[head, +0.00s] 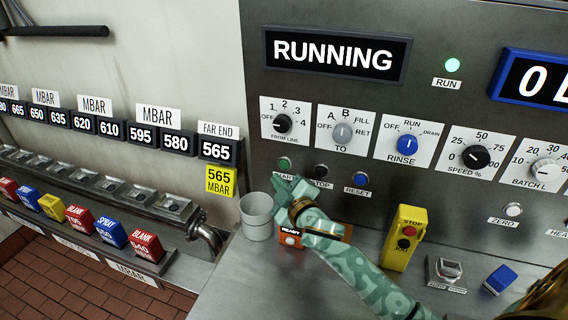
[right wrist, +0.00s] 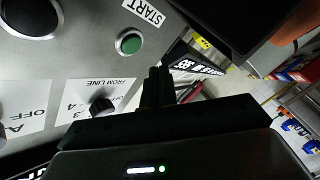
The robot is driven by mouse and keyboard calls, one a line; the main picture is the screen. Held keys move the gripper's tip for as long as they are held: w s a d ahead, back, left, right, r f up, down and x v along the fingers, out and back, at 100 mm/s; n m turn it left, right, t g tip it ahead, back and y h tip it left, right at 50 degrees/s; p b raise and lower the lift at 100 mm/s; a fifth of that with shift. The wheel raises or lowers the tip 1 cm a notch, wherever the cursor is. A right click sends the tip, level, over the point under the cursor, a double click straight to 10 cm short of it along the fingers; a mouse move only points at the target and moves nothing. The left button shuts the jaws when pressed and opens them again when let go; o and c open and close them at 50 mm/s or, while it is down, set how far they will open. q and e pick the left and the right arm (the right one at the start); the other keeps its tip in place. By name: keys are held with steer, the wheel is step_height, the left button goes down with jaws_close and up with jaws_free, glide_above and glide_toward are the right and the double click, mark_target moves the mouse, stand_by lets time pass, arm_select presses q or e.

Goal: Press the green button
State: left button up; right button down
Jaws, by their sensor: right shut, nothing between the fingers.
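The green button (head: 284,164) is a small round cap in a metal ring on the steel panel, with the START label partly hidden below it by my right gripper. It also shows in the right wrist view (right wrist: 129,42), beside the START label. My right gripper (head: 281,182) is just below the button in the head view, its fingers closed together and empty. In the right wrist view the dark fingertips (right wrist: 157,76) appear beside the button with a visible gap in the picture; the depth gap is hard to judge. My left gripper is not in view.
STOP (head: 321,171) and RESET (head: 361,179) buttons sit to the right. A grey cup (head: 257,216) stands left of my arm. A yellow stop box (head: 405,238) stands to the right.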

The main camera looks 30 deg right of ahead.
steer(key=shift+s+a, duration=0.75)
steer(key=shift+a, duration=0.05)
stand_by(0.9)
